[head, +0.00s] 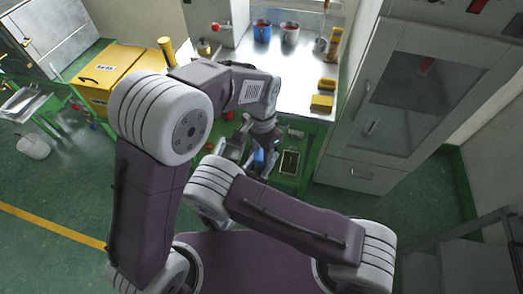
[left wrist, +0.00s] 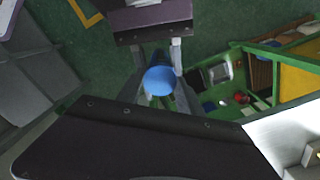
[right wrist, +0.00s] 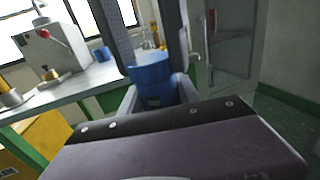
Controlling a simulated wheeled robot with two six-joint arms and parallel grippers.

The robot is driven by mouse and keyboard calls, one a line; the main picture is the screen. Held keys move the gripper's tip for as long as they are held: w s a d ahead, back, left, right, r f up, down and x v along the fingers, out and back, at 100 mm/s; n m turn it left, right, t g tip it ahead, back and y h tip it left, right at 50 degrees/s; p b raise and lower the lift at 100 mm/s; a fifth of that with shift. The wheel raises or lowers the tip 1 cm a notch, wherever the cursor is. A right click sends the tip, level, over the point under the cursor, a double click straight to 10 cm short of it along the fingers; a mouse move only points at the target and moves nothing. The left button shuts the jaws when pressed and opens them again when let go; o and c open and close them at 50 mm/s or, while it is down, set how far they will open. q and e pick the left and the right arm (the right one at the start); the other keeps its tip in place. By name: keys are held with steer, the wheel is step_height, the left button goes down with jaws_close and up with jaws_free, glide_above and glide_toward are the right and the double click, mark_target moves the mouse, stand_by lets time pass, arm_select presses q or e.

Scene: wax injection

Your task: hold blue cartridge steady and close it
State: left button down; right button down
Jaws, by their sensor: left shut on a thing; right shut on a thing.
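The blue cartridge (head: 258,157) is held in the air between my two grippers, in front of the bench. In the left wrist view its round blue end (left wrist: 159,80) faces the camera. In the right wrist view it shows as a blue cylinder (right wrist: 152,75) with a wider upper part and a narrower lower part. My left gripper (head: 268,146) is shut on the cartridge from above; its fingers come down from the top in the right wrist view. My right gripper (right wrist: 157,96) is shut on it from the side. Whether its two parts meet fully is unclear.
A metal bench (head: 285,70) stands behind, with blue and grey cups (head: 262,31) and yellow blocks (head: 321,103). A yellow box (head: 100,85) is at left. A grey cabinet (head: 400,100) is at right. A green shelf frame (left wrist: 255,100) lies below.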

arm_select(q)
steer(key=c, duration=0.7)
jaws_free()
steer(key=shift+r, duration=0.15)
step_height(320, 180, up, 12)
steer(key=s+a+f+n, duration=0.3)
steer(key=a+f+n, duration=0.1)
steer(key=a, duration=0.3)
steer(key=s+a+f+n, duration=0.3)
steer(key=a+f, duration=0.3)
steer(key=s+a+f+n+t, duration=0.1)
steer(key=s+a+f+n, duration=0.2)
steer(key=a, duration=0.4)
steer(key=shift+a+f+n, duration=0.35)
steer(key=shift+f+n, duration=0.45)
steer(key=shift+f, duration=0.1)
